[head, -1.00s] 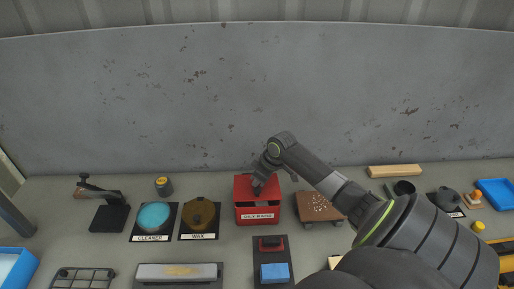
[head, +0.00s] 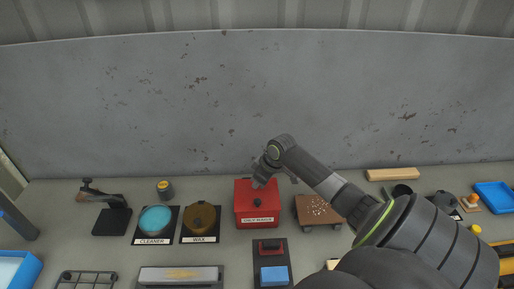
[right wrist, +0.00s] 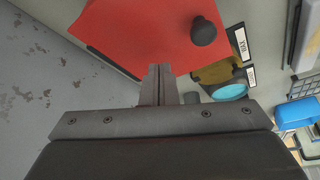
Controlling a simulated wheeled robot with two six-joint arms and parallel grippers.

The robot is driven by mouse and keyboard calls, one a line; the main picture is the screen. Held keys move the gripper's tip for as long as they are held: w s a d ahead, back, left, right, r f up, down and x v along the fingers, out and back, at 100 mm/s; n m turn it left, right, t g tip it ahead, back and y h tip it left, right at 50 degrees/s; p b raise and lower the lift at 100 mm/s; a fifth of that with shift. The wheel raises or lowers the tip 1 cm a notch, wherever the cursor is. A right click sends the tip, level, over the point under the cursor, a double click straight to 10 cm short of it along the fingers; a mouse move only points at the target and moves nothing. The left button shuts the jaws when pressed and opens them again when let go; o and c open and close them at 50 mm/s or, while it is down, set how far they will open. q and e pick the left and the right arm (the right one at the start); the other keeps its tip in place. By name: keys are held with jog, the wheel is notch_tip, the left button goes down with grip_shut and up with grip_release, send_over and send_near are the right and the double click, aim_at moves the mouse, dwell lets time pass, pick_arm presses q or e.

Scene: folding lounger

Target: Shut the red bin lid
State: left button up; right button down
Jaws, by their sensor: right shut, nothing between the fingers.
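The red bin (head: 257,218), with a white label on its front, stands in the middle of the bench. Its red lid (head: 246,189) lies down over the top with no clear gap in front, and a dark knob (head: 258,201) sits on it. In the right wrist view the lid (right wrist: 140,35) and knob (right wrist: 203,31) are close beyond the fingers. My right gripper (head: 258,184) is shut and empty, over the rear part of the lid. Its fingertips (right wrist: 159,70) are at the lid's edge in the wrist view; I cannot tell whether they touch. My left gripper is not in view.
Left of the bin are the wax tin (head: 200,217) and the blue cleaner tin (head: 155,219). A brown board (head: 313,209) lies close on the right. A blue block (head: 274,274) on a dark tray is in front. The grey wall panel (head: 200,100) stands behind.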

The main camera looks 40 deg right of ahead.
jog(key=shift+r+p, duration=0.6)
jog(key=shift+r, duration=2.4)
